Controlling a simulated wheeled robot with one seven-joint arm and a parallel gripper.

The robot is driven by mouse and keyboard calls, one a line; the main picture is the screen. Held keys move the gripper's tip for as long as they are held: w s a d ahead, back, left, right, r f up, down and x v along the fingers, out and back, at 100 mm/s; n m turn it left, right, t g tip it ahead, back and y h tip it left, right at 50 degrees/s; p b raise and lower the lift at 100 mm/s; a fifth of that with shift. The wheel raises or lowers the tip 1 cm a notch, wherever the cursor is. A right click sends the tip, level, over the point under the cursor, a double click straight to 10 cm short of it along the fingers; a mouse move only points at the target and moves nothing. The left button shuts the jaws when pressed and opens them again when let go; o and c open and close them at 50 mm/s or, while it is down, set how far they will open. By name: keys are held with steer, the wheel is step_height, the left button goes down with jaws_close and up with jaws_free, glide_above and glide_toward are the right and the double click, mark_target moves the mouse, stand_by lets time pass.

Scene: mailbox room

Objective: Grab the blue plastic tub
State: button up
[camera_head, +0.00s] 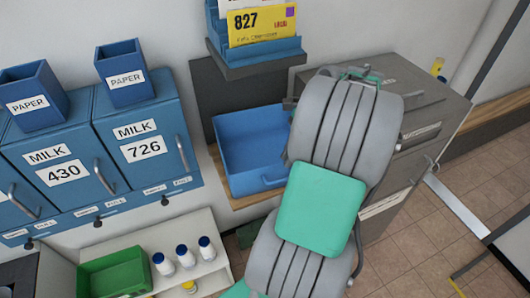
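The blue plastic tub (262,183) is an open rectangular bin on a wooden shelf (238,201), left of the picture's middle.
Blue milk boxes (145,140) with paper bins stand at left. A low white shelf (210,228) below holds a green bin (113,272) and several bottles. A yellow 827 sign (262,25) hangs above the tub. A grey cabinet (425,85) stands right.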

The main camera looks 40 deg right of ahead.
mark_target(279, 171)
steer(key=b+x, duration=0.1)
steer(key=x, duration=0.5)
steer(key=shift+w+a+f, duration=0.2)
steer(key=shift+a+f, duration=0.05)
steer(key=shift+f, duration=0.1)
steer(key=shift+c, duration=0.2)
jaws_close()
steer(key=shift+r, duration=0.1)
stand_by(0.6)
